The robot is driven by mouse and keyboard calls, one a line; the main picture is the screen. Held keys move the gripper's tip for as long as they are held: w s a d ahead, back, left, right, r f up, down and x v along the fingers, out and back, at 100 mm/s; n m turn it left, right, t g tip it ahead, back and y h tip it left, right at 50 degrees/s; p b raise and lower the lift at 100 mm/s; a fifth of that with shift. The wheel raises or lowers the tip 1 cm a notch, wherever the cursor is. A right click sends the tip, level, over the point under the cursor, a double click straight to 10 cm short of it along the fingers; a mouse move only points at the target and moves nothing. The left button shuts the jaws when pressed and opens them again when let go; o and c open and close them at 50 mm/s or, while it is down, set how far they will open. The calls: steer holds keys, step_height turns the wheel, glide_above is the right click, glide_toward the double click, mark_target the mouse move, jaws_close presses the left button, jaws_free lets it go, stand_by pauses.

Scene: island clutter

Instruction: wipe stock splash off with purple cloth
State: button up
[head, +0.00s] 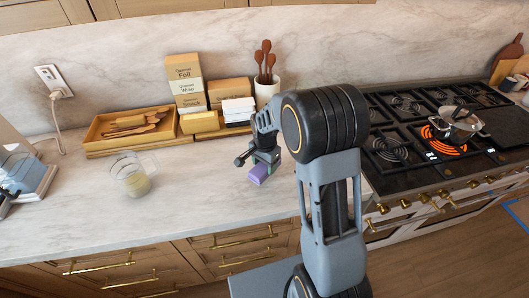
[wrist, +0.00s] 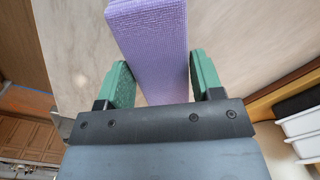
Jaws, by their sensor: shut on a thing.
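The purple cloth (wrist: 152,45) is a thick folded pad between the green fingers of my gripper (wrist: 162,82) in the wrist view. My gripper (head: 265,162) is shut on it. In the head view the cloth (head: 259,174) is at or just above the pale marble counter (head: 205,190), left of my arm; I cannot tell whether it touches. I cannot make out a stock splash in either view. My arm hides part of the counter and stove edge.
A glass jug (head: 130,178) with yellowish liquid stands at left. A wooden tray (head: 101,133) of utensils, stacked boxes (head: 186,88) and a spoon crock (head: 266,89) line the wall. A pot (head: 459,124) sits by a glowing orange burner (head: 438,139) on the stove. The front middle counter is clear.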

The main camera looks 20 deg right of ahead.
steer(key=shift+r+p, duration=1.25)
steer(key=shift+r, duration=0.9)
